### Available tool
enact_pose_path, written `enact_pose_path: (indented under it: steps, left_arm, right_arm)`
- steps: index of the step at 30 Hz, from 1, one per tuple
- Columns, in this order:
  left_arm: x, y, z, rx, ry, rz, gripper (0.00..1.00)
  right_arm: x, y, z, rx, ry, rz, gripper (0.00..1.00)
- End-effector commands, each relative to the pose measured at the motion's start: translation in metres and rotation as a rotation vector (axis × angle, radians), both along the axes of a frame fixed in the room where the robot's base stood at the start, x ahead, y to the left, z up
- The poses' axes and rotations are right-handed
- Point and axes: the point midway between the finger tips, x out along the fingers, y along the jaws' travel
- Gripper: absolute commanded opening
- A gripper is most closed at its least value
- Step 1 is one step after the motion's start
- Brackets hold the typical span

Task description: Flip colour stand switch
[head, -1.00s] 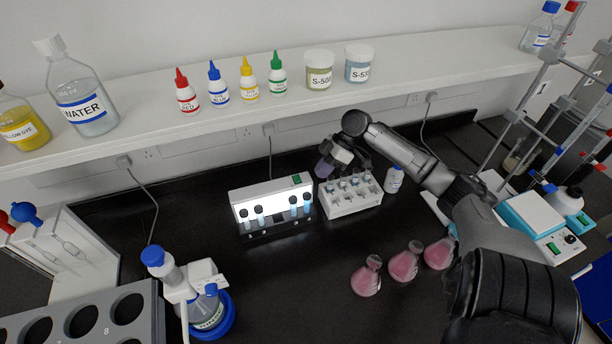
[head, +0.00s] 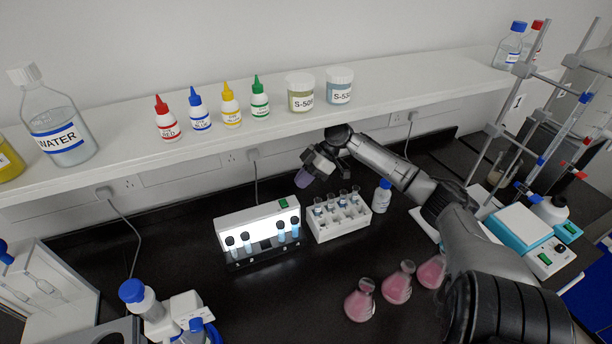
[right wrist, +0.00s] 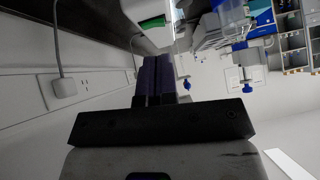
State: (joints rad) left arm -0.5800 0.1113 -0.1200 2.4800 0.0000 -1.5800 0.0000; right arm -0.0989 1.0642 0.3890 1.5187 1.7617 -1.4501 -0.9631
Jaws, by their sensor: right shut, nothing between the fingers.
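The colour stand (head: 262,221) is a white box with a lit front panel on the black bench. It holds several black-capped tubes, some with blue liquid. Its green switch (head: 284,203) is on the top at the right end. A green switch face also shows at the top of the right wrist view (right wrist: 152,22). My right gripper (head: 303,180) is shut and empty, its purple fingers above and just right of the switch, apart from it in the head view. In the right wrist view the fingers (right wrist: 155,75) lie side by side. My left gripper is not in view.
A white rack (head: 340,230) of glass tubes stands just right of the colour stand, with a small blue-capped bottle (head: 382,197) beyond it. Pink flasks (head: 397,285) stand in front right. A shelf (head: 375,108) with bottles overhangs the back. Bench in front of the stand is clear.

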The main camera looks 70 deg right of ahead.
Motion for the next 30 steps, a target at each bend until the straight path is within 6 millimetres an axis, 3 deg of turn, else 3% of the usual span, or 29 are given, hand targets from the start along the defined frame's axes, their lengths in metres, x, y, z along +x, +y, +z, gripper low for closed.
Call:
enact_pose_path:
  steps: [12, 30]
  left_arm:
    - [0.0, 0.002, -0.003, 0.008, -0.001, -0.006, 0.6]
    - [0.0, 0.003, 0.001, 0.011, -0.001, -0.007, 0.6]
  right_arm:
    - [0.023, 0.031, -0.037, 0.002, -0.003, 0.0, 0.0]
    - [0.025, 0.037, -0.044, -0.019, -0.023, 0.0, 0.0]
